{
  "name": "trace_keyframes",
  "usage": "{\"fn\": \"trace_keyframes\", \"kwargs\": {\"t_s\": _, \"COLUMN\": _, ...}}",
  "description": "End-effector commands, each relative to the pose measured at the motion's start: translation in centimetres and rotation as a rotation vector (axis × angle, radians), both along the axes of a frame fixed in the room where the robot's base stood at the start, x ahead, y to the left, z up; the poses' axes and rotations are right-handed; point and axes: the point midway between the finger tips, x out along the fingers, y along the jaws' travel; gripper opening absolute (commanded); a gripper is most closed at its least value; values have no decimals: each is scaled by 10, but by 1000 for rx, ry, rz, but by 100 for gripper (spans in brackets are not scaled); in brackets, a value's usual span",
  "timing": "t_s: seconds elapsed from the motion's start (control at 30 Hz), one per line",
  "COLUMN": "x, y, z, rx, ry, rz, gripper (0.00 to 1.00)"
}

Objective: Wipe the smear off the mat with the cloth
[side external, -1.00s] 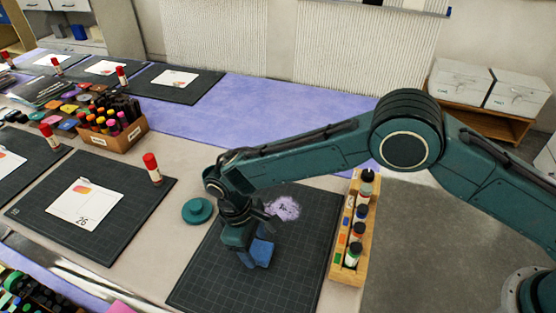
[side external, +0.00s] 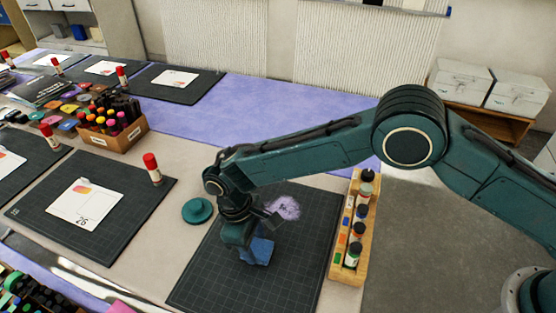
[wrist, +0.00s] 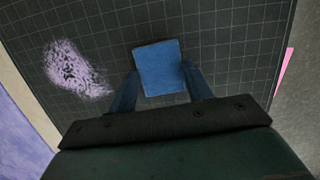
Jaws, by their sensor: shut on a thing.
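The blue cloth (side external: 263,250) is a small folded block over the dark gridded mat (side external: 290,285). My gripper (side external: 250,252) is shut on it, with one finger on each side in the wrist view (wrist: 160,82). I cannot tell whether the cloth touches the mat. The pale purple smear (side external: 286,208) lies on the mat beyond the gripper, apart from the cloth. In the wrist view the smear (wrist: 75,70) is left of the cloth (wrist: 158,66). My wrist hides part of the mat in the side view.
A wooden rack of small bottles (side external: 338,250) stands along the mat's right edge. A teal round object (side external: 198,211) lies off its left edge. A red-capped glue stick (side external: 152,168) stands on the neighbouring mat (side external: 145,205). The mat's near part is clear.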

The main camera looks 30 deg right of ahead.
Motion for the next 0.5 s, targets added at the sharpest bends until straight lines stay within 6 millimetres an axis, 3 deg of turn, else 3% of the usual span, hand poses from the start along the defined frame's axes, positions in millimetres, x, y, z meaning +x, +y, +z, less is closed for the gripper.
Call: {"fn": "trace_keyframes", "kwargs": {"t_s": 0.5, "x": 0, "y": 0, "z": 19, "rx": 1, "ry": -1, "rz": 0, "gripper": 34}}
